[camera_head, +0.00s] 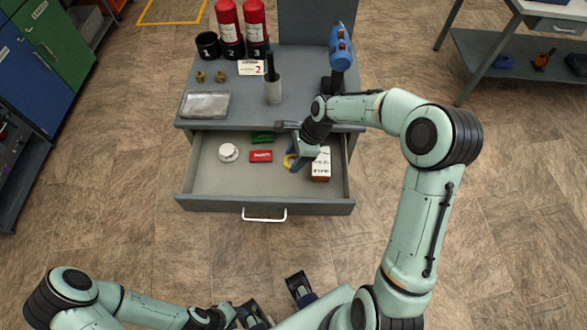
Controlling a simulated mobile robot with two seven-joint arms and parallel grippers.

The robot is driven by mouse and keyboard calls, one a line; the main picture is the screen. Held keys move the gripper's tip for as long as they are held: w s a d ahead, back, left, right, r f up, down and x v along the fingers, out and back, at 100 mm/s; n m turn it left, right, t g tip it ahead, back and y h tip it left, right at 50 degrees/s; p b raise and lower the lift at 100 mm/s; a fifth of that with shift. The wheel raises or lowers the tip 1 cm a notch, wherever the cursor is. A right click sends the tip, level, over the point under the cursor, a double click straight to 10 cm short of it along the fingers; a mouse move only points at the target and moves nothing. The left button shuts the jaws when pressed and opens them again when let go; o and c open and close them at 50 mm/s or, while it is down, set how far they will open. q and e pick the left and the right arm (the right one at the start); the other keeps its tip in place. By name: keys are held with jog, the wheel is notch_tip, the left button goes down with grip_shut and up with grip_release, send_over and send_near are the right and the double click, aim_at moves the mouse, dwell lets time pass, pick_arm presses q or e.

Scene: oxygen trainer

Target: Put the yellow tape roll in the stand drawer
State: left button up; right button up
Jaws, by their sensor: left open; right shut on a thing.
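The stand drawer (225,192) is pulled open below the stand top, with its white handle (264,215) at the front. The yellow tape roll (289,161) shows at the fingers of my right gripper (291,166), over the right part of the drawer. My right gripper is shut on the roll and partly hides it. I cannot tell whether the roll touches the drawer floor. My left gripper (277,302) is open and empty near the bottom edge, in front of the drawer and apart from it.
The drawer holds a white round object (228,152), a red box (261,156), a green item (263,138) and a white box (321,165). The drawer's front left is free.

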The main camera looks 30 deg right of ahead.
aim_at(290, 176)
jog(key=shift+f, duration=3.5)
jog(key=shift+f+b, duration=0.1)
jog(key=shift+b, duration=0.25)
jog(key=o, duration=1)
jog(key=p+v, duration=0.1)
jog(key=v, duration=1.1)
